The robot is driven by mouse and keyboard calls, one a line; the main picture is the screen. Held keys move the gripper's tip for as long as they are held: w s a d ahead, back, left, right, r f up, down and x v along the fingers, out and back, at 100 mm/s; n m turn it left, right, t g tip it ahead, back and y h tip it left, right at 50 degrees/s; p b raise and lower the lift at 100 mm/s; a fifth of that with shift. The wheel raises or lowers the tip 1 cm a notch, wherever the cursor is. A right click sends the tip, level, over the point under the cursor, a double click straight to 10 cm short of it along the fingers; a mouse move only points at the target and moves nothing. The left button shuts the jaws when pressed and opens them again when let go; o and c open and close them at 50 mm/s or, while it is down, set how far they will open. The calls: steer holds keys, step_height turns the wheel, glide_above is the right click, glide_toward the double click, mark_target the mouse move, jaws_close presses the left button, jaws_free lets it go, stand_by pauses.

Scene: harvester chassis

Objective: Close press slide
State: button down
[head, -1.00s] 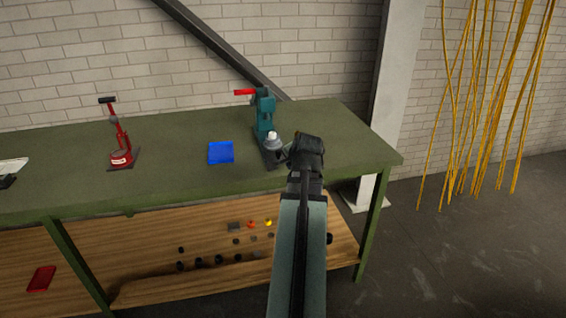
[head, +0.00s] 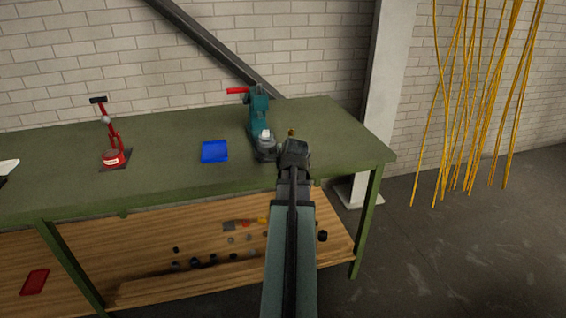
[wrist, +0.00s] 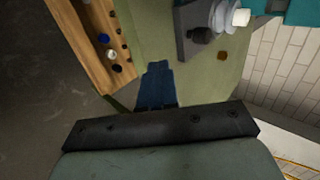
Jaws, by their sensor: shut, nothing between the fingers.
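The teal press (head: 258,113) with a red lever stands upright near the right end of the green workbench. Its grey slide part with a white top (head: 266,144) sits low at the front of the press. In the wrist view the grey base, dark knob and white-tipped round part (wrist: 228,17) show at the upper right. My gripper (head: 293,148) is just right of the slide part, over the bench's front area. Its fingers (wrist: 157,72) are together and empty, apart from the press in the wrist view. The gripper hides some bench beside the press.
A blue tray (head: 214,152) lies left of the press, and a red press tool (head: 112,145) stands farther left. A small brown object (head: 291,133) lies behind my gripper. A wooden shelf (head: 150,265) with small parts is below. Yellow cables (head: 470,100) hang at right.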

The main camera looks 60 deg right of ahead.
mark_target(269, 144)
steer(key=w+d+f, duration=0.2)
steer(key=w+d, duration=0.1)
steer(key=shift+w+d+f, duration=0.1)
steer(key=shift+d+f, duration=0.05)
steer(key=shift+f, duration=0.05)
steer(key=shift+w+d, duration=0.65)
steer(key=shift+w, duration=0.05)
steer(key=w+d, duration=0.8)
steer(key=shift+w+d, duration=0.35)
steer(key=shift+d, duration=0.05)
steer(key=shift+r, duration=0.1)
steer(key=s+a, duration=0.3)
steer(key=shift+s+a+r, duration=0.35)
steer(key=shift+s+a, duration=0.05)
steer(key=v, duration=0.8)
steer(key=shift+s+a+r, duration=0.2)
steer(key=shift+r, duration=0.05)
steer(key=shift+w, duration=0.1)
